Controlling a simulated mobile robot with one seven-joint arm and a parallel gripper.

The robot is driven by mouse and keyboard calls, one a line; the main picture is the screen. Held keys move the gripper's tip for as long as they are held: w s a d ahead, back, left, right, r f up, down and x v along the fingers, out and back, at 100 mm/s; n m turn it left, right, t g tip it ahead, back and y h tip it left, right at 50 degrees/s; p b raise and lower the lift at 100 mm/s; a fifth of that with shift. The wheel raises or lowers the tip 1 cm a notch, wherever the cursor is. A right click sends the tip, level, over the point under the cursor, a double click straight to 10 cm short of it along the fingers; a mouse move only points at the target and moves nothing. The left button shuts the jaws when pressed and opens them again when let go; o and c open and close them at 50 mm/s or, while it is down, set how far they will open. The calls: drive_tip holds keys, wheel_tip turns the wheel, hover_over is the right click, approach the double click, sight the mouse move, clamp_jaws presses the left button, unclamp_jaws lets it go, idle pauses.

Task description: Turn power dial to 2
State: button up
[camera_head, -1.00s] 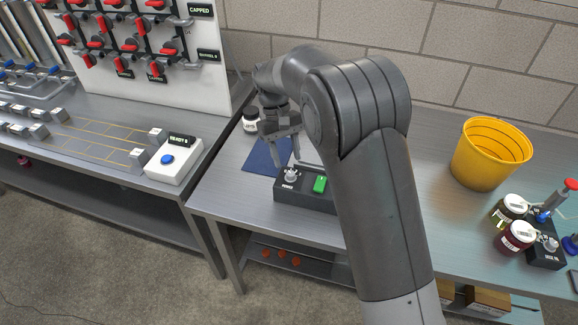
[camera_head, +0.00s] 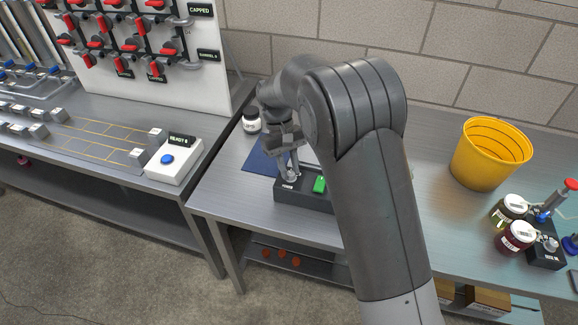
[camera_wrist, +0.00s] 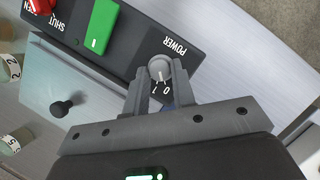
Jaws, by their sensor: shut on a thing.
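The power dial (camera_wrist: 160,69) is a small light grey round knob on a dark control box, beside the label POWER. Marks 0 and 1 show next to it in the wrist view; any other mark is hidden. My gripper (camera_wrist: 159,80) is shut on the dial, one finger on each side. In the head view my gripper (camera_head: 290,172) reaches down to the left end of the control box (camera_head: 305,198). The dial is mostly covered by the fingers there.
A green switch (camera_wrist: 98,29) and a red knob (camera_wrist: 41,5) sit on the same box. A black knob (camera_wrist: 62,108) is on a grey panel close by. A yellow bucket (camera_head: 488,155) and jars (camera_head: 516,236) stand to the right. A lidded jar (camera_head: 251,121) stands behind the box.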

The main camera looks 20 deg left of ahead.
drive_tip(key=shift+c, duration=1.4)
drive_tip(key=shift+m, duration=0.3)
drive_tip(key=m, duration=0.1)
drive_tip(key=m+y, duration=0.1)
drive_tip(key=m, duration=0.1)
drive_tip(key=m+g, duration=0.1)
drive_tip(key=shift+w+d+y, duration=0.1)
drive_tip(key=shift+d+y, duration=0.15)
drive_tip(key=shift+y, duration=0.15)
drive_tip(key=m+y, duration=0.1)
drive_tip(key=m, duration=0.2)
drive_tip(key=m+y, duration=0.1)
drive_tip(key=m, duration=0.3)
drive_tip(key=shift+d+y, duration=0.2)
drive_tip(key=shift+y, duration=0.1)
drive_tip(key=o, duration=1)
